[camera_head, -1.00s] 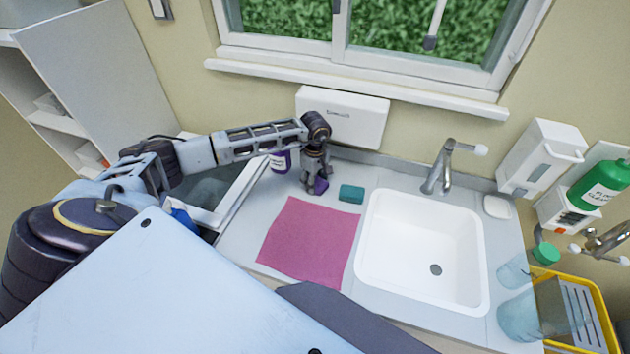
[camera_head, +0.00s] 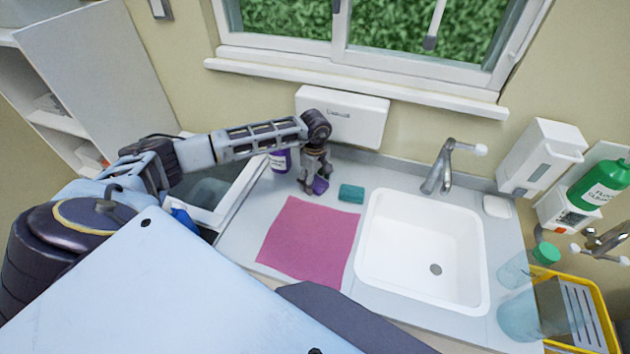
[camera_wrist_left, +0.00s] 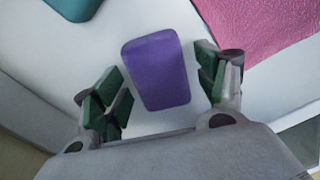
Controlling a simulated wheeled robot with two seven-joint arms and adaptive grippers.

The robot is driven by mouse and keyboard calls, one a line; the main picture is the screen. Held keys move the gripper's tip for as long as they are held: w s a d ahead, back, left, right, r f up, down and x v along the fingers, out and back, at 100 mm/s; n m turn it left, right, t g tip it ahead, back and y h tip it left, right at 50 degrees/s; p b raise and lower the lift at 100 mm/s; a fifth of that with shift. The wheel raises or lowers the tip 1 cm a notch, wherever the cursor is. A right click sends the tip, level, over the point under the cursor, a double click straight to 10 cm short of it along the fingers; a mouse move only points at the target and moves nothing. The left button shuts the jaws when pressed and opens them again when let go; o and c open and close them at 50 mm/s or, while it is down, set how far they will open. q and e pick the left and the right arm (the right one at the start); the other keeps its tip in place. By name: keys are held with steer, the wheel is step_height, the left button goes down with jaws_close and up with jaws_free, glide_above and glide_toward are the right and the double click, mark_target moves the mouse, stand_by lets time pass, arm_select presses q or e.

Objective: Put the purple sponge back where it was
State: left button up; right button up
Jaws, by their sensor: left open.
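The purple sponge (camera_head: 320,186) lies on the white counter, between the pink cloth and the wall. In the left wrist view the purple sponge (camera_wrist_left: 157,70) lies between the fingers, with a gap on both sides. My left gripper (camera_head: 313,190) points down over it and is open; its green-padded fingers (camera_wrist_left: 162,88) stand apart in the left wrist view. In the head view the fingers partly hide the sponge. My right gripper is not in view.
A teal sponge (camera_head: 351,193) lies just right of the purple one. A pink cloth (camera_head: 308,242) lies in front. The white sink (camera_head: 377,250) and tap (camera_head: 440,170) are to the right. A purple bottle (camera_head: 280,160) stands close left of the gripper, and a white wall box (camera_head: 360,122) behind.

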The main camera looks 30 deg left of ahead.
mark_target(315, 181)
arm_select(q)
step_height(315, 181, up, 12)
steer(key=b, duration=0.2)
steer(key=shift+f, duration=0.2)
stand_by(0.7)
